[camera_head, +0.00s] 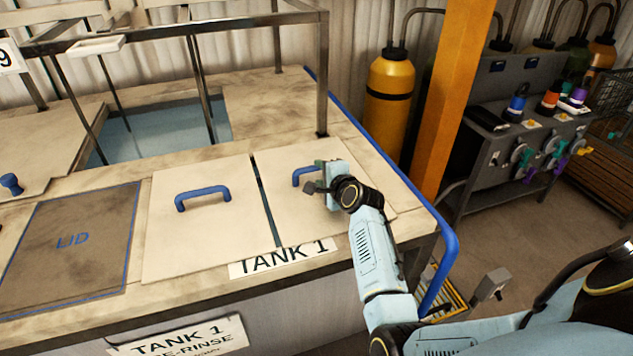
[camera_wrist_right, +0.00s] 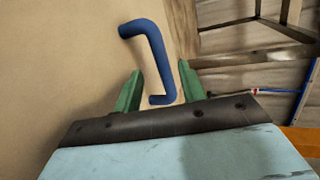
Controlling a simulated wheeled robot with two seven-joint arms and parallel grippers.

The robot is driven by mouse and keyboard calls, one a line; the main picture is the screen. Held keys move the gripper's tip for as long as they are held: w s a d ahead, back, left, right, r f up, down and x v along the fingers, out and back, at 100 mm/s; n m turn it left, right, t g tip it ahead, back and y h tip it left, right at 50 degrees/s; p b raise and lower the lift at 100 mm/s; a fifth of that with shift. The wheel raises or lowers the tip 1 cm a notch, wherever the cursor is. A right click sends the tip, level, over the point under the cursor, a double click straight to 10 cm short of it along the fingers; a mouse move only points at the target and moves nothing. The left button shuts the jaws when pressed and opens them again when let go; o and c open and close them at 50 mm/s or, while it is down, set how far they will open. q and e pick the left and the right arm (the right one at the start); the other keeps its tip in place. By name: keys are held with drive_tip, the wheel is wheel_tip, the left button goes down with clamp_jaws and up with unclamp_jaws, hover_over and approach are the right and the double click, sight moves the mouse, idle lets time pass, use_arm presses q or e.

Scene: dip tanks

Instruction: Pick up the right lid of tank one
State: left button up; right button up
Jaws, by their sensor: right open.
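The right lid of tank one (camera_head: 285,220) is a flat beige panel lying on the tank top, with a blue bar handle (camera_head: 303,177). My right gripper (camera_head: 318,177) is over this lid at the handle and partly hides it in the head view. In the right wrist view, the blue handle (camera_wrist_right: 157,55) stands up from the lid (camera_wrist_right: 70,60). The green fingertips of my right gripper (camera_wrist_right: 165,92) are open, with the near end of the handle showing between them. I cannot tell whether they touch it. My left gripper is not in view.
The left lid (camera_head: 180,240) with its blue handle lies beside the right lid, across a narrow gap. A metal frame (camera_head: 322,80) stands over the open tank behind. A blue rail (camera_head: 440,240) runs along the right edge. A dark marked LID area (camera_head: 70,265) is bare.

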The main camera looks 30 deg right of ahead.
sight(316, 167)
drive_tip(key=w, duration=0.2)
drive_tip(key=w+d, duration=0.1)
drive_tip(key=shift+f, duration=0.35)
drive_tip(key=shift+x, duration=0.85)
clamp_jaws()
drive_tip(key=shift+d+r, duration=0.1)
drive_tip(key=shift+r, duration=0.05)
